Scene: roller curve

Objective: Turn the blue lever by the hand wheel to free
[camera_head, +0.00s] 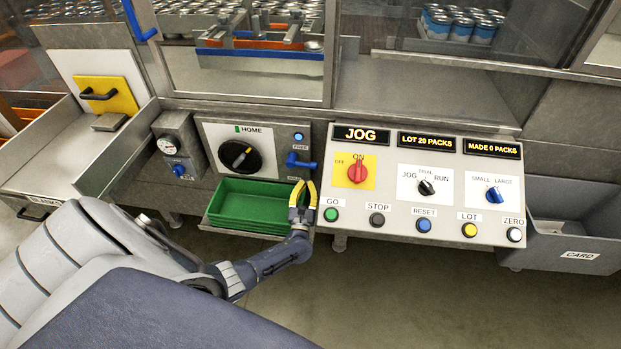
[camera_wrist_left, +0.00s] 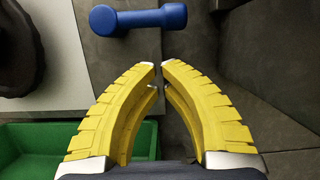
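My left gripper (camera_head: 304,184) is just below the lever. Its yellow fingers (camera_wrist_left: 158,66) nearly meet at the tips, with nothing between them. My right gripper is out of view.
A green tray (camera_head: 250,222) sits below the wheel panel, just left of my left gripper. The button console (camera_head: 420,205) stands close on the right. A lit blue lamp (camera_head: 298,136) is above the lever. A valve box with a gauge (camera_head: 178,145) stands left of the wheel.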

